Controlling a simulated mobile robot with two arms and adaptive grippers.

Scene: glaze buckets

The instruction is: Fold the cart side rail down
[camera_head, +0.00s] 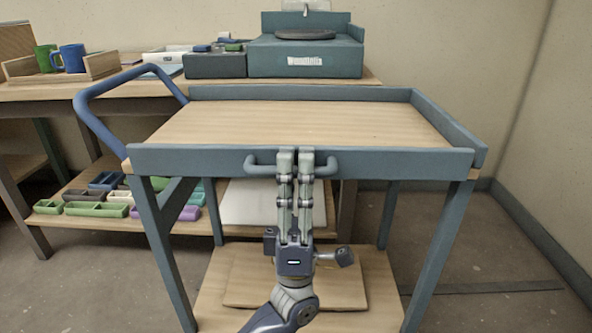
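The cart (300,122) has a wood top with blue-grey rails. The side rail (400,162) along the near edge stands upright, with a bar handle (258,168) on its face. My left gripper (296,158) points up in front of the middle of this handle. Its two fingers are nearly together, side by side, with a thin gap between them. They cover the handle's middle, so contact with the bar is hidden. My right gripper is not in view.
A blue push handle (95,115) sticks out at the cart's left. A low wood shelf (210,310) carries boards. Behind stands a workbench (130,88) with mugs, trays and a blue-grey box (305,58). Walls rise at the right. The cart's top is bare.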

